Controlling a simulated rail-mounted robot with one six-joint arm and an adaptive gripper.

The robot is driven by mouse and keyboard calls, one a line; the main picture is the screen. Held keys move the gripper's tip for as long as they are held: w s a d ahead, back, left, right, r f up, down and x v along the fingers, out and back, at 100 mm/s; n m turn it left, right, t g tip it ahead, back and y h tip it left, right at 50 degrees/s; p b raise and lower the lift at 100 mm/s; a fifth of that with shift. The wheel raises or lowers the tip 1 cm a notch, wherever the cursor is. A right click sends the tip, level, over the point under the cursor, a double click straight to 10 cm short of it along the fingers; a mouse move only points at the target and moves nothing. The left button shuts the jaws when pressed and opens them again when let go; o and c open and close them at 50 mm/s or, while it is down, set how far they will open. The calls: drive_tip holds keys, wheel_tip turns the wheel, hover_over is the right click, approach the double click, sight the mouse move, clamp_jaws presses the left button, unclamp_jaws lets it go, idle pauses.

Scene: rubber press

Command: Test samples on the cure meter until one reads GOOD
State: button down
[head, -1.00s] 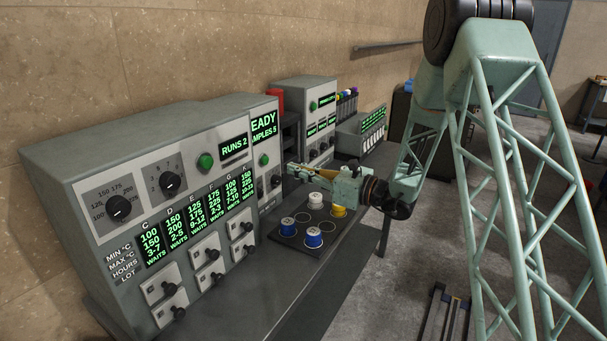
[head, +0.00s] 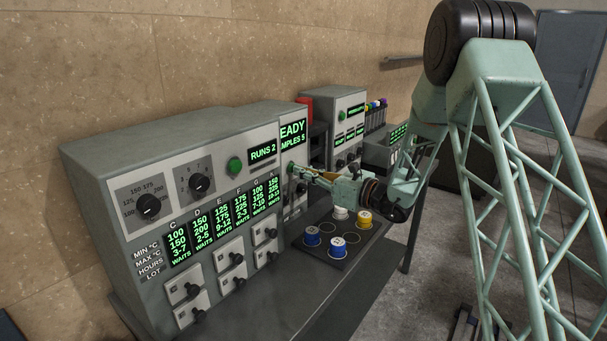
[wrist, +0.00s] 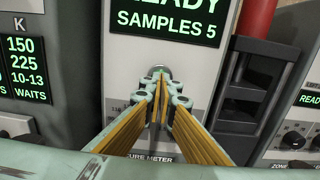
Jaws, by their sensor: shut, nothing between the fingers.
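The cure meter (head: 293,143) is the narrow grey panel at the right end of the large console; its display reads "READY" and "SAMPLES 5", with the left edge cut off. The display also shows in the wrist view (wrist: 167,22). My gripper (head: 294,170) is shut and empty, its tips at the panel front below the display. In the wrist view my gripper (wrist: 160,82) points at a round metal fitting; touching or not, I cannot tell. Two blue samples (head: 311,236) (head: 337,249), a white sample (head: 340,213) and a yellow sample (head: 364,219) stand on a dark tray (head: 351,239).
The large console (head: 150,170) has dials, a "RUNS 2" display (head: 262,152), a green button (head: 234,166) and several lidded slots with black knobs. Another grey instrument (head: 341,110) and a rack of coloured tubes (head: 376,113) stand behind. The bench front is clear.

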drive_tip(key=shift+x, duration=0.85)
drive_tip(key=v, duration=1.4)
drive_tip(key=shift+p, duration=0.3)
